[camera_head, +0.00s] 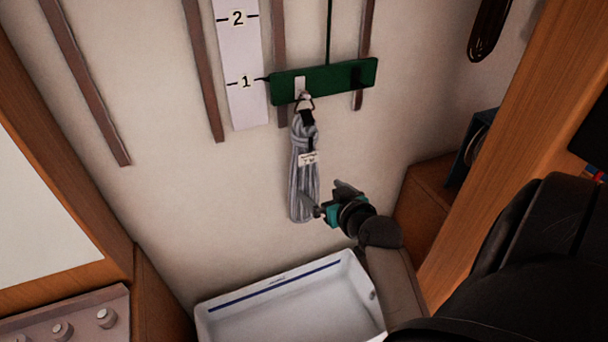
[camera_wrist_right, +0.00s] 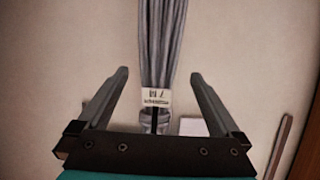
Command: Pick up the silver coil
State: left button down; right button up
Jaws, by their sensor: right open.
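The silver coil (camera_head: 303,180) is a grey bundle of line with a white label. It hangs from a hook on the green board (camera_head: 325,82) on the wall. My right gripper (camera_head: 325,202) is open at the lower right of the coil in the head view. In the right wrist view, the coil (camera_wrist_right: 159,45) and its label lie ahead, between the lines of the two open fingers (camera_wrist_right: 158,82). I cannot tell whether a finger touches it. My left gripper is not in view.
A white tray (camera_head: 208,318) stands below the coil. A white scale board (camera_head: 240,60) marked 1 and 2 and several brown strips are on the wall. A wooden post (camera_head: 500,130) is to the right. A panel with knobs (camera_head: 62,330) is at lower left.

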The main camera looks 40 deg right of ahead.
aim_at(308, 178)
jog(key=b+x, duration=0.1)
jog(key=x, duration=1)
jog(key=shift+w+d, duration=0.1)
jog(key=shift+w, duration=0.1)
grip_shut()
jog(key=shift+r, duration=0.15)
dwell(0.6)
